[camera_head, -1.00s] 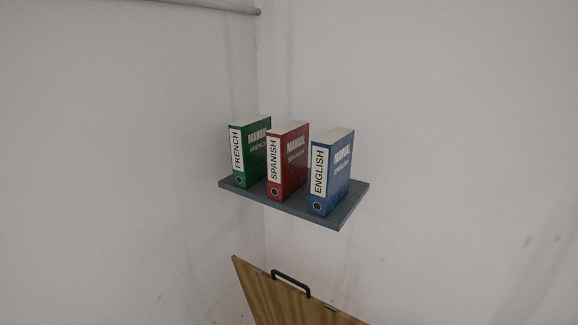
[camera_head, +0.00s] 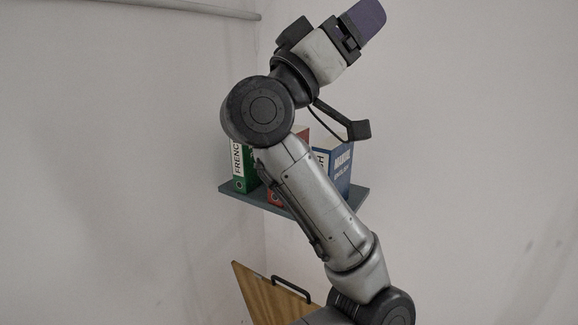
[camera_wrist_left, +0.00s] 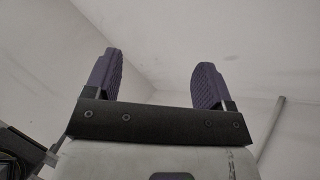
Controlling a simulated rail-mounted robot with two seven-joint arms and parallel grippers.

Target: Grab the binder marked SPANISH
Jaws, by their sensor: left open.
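The red SPANISH binder (camera_head: 275,197) stands on the grey wall shelf (camera_head: 244,196), mostly hidden behind my left arm in the head view; only small red parts show. The green FRENCH binder (camera_head: 240,172) stands to its left. The blue ENGLISH binder (camera_head: 341,164) stands to its right, partly covered by my arm. My left gripper (camera_head: 368,17) is raised above and to the right of the binders, near the top edge. In the left wrist view its two purple fingers (camera_wrist_left: 152,80) are apart with nothing between them. My right gripper is in neither view.
A wooden board (camera_head: 262,298) with a black handle (camera_head: 291,288) stands below the shelf. A pipe (camera_head: 190,7) runs along the wall at the upper left. The walls meet in a corner behind the shelf. The wall to the right is clear.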

